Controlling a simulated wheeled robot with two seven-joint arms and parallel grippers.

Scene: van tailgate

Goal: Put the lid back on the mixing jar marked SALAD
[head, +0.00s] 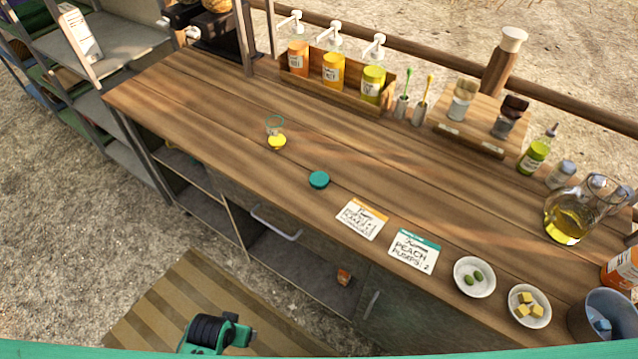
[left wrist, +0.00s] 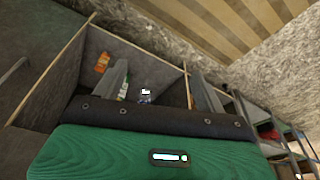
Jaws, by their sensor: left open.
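A small clear jar (head: 275,124) stands on the wooden counter in the head view; I cannot read any mark on it. A round yellow lid-like disc (head: 277,142) is right at its front; I cannot tell whether they touch. A round teal lid (head: 319,180) lies apart, nearer the counter's front edge. No SALAD marking is readable. In the left wrist view my left gripper (left wrist: 160,86) is open, its grey fingers apart with nothing between them, facing the open shelf under the counter. My right gripper is not in view.
Two written cards (head: 361,218) (head: 413,250) lie near the front edge. Two small plates (head: 456,281) (head: 542,317) with food and a glass jug (head: 566,222) stand at right. A rack (head: 322,88) of pump bottles is at the back.

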